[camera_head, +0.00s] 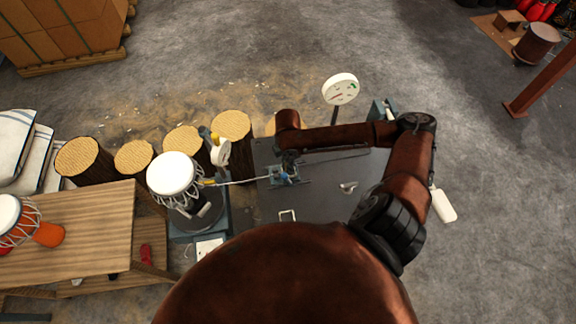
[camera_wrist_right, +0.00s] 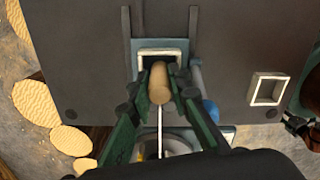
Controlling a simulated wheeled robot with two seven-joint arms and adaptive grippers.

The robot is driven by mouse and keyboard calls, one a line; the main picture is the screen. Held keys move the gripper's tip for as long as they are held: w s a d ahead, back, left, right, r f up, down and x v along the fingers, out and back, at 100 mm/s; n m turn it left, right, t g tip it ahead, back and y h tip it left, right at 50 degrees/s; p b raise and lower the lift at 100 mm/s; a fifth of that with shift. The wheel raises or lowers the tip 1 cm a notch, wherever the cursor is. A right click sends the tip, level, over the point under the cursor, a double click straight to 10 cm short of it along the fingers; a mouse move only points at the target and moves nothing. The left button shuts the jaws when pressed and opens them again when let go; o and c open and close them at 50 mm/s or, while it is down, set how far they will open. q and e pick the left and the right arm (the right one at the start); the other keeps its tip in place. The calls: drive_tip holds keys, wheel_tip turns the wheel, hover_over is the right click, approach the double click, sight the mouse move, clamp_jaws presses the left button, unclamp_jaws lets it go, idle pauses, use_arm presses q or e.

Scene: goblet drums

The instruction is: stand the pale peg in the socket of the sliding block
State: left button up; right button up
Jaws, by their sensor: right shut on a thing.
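My right gripper (camera_head: 287,160) is over the dark table, and its arm hides much of the spot below it. In the right wrist view its green fingers (camera_wrist_right: 158,95) are shut on the pale peg (camera_wrist_right: 159,80), a tan cylinder. The sliding block (camera_wrist_right: 143,44) is blue-grey with a pale square socket rim (camera_wrist_right: 160,53), and lies between two dark rails. The peg's far end overlaps the socket opening in this view; I cannot tell whether it is inside. The block shows partly in the head view (camera_head: 276,177). My left gripper is not in view.
A second pale square frame (camera_wrist_right: 268,89) lies on the dark table (camera_head: 325,205). A thin rod runs from the block toward a white-topped drum (camera_head: 173,174) at the left. A round dial (camera_head: 341,88) stands behind the table. A small metal piece (camera_head: 348,187) lies right of the block.

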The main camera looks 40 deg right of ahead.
drive_tip(key=shift+r, duration=0.1)
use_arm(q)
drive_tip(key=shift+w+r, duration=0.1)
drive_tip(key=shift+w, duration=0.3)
use_arm(e)
drive_tip(key=o, duration=0.9)
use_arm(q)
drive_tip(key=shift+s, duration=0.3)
use_arm(e)
drive_tip(key=shift+o, duration=0.2)
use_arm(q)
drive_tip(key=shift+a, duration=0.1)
use_arm(e)
drive_tip(key=shift+r, duration=0.25)
use_arm(q)
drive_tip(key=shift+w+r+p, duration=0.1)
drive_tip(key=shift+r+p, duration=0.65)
drive_tip(key=shift+p, duration=0.05)
use_arm(e)
wheel_tip(320, 180, up, 12)
drive_tip(key=shift+f, duration=0.25)
